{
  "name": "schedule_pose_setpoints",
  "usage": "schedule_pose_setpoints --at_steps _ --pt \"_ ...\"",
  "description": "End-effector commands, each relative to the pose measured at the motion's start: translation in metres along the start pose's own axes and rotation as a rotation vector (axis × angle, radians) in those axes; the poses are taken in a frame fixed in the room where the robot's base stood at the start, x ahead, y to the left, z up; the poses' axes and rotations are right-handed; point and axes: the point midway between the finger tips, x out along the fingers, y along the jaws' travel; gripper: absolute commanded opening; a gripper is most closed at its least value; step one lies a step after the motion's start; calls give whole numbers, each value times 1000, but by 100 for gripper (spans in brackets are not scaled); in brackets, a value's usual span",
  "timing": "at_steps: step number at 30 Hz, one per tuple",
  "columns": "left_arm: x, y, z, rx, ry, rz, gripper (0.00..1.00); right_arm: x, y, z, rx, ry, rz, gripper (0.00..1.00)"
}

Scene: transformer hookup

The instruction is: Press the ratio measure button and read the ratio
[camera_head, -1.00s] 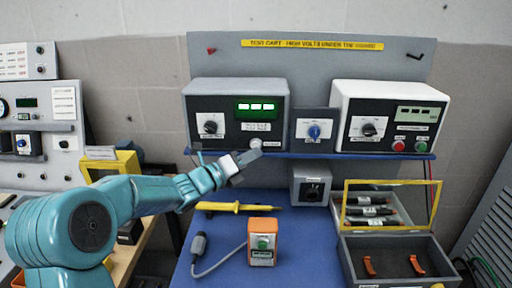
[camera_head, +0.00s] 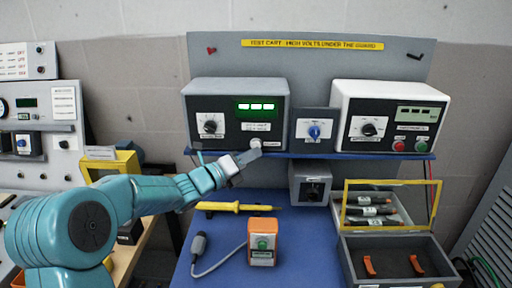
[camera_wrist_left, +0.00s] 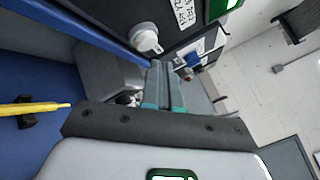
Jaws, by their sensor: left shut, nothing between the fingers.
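The grey ratio meter (camera_head: 237,90) stands on the blue shelf at the left of the test cart. Its green display (camera_head: 256,106) is lit, with digits too small to read. A round white button (camera_head: 256,143) sits at its lower right; it also shows in the left wrist view (camera_wrist_left: 146,39). My left gripper (camera_head: 254,154) is shut and empty, its fingertips just below the button in the head view. In the left wrist view the closed fingers (camera_wrist_left: 165,64) point just beside the button; I cannot tell whether they touch it. My right gripper is not in view.
A white meter (camera_head: 388,95) with red and green buttons stands to the right, past a small blue-knob panel (camera_head: 314,127). Below are a yellow probe (camera_head: 238,207), an orange box (camera_head: 263,240) and an open case with a yellow-framed lid (camera_head: 388,183).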

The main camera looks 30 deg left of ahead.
Motion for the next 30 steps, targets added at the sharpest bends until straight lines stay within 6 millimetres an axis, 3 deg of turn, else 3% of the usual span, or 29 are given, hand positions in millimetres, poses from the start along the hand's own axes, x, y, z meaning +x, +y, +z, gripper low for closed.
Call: schedule_pose_setpoints --at_steps 30 --pt "6 4 5 0 0 0 0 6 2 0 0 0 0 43"
